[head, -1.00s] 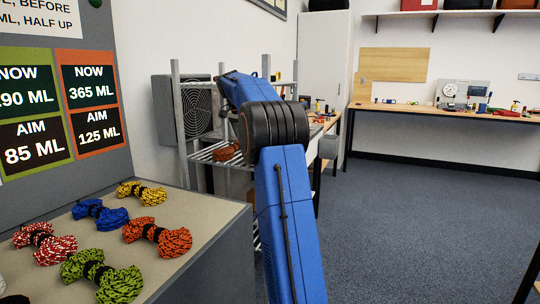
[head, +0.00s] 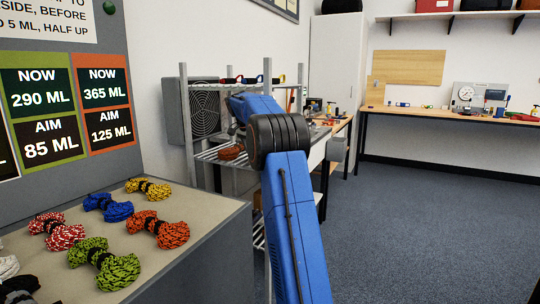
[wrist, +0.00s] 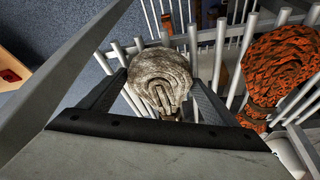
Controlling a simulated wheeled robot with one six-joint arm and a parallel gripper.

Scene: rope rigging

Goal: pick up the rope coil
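A grey-beige rope coil (wrist: 160,72) shows in the wrist view, between the tips of my gripper's (wrist: 160,90) two dark fingers. Both fingertips seem to meet the coil's sides, one on the left and one on the right. White rack bars and blue floor show behind it. An orange-and-black rope coil (wrist: 282,62) sits on the rack bars to the right, apart from the fingers. In the head view, my blue arm's elbow hides my gripper and the grey coil. An orange-brown coil (head: 231,153) lies on the rack's shelf there.
The wire rack's (head: 187,120) posts and bars stand close around my gripper. A grey-sided table (head: 205,215) at left holds several tied rope bundles, including an orange one (head: 158,229). A fan (head: 205,108) stands behind the rack. The floor (head: 420,230) at right is clear.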

